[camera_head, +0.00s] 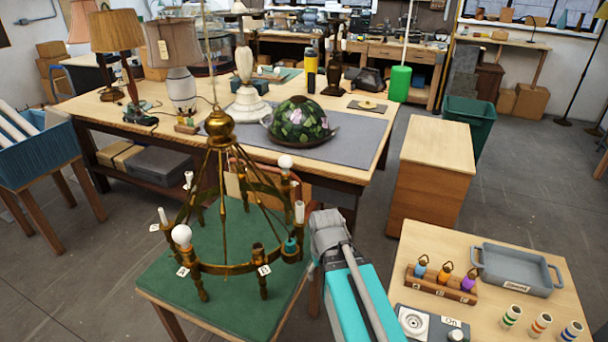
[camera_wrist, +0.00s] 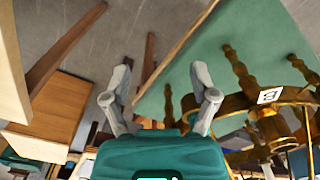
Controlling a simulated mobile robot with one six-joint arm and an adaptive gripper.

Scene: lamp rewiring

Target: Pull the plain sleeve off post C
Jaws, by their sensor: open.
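The brass chandelier (camera_head: 225,268) hangs over a green-topped table. White sleeves stand on several of its posts: one at the right (camera_head: 299,212), one at the left (camera_head: 163,215) and one at the back (camera_head: 188,180). Small letter tags hang at some posts; I cannot read which post is C. In the wrist view, my gripper (camera_wrist: 158,85) is open with nothing between its grey fingers. The chandelier's brass ring and posts (camera_wrist: 238,75) are to its right, apart from the left finger and close to the right one. In the head view my fingers are not clearly visible.
The green table (camera_head: 165,290) is below the chandelier. At the right, a side table (camera_head: 425,265) bears a wooden rack (camera_head: 440,283), a grey tray (camera_head: 515,270) and several striped sleeves (camera_head: 541,324). A workbench (camera_head: 100,110) with lamps stands behind.

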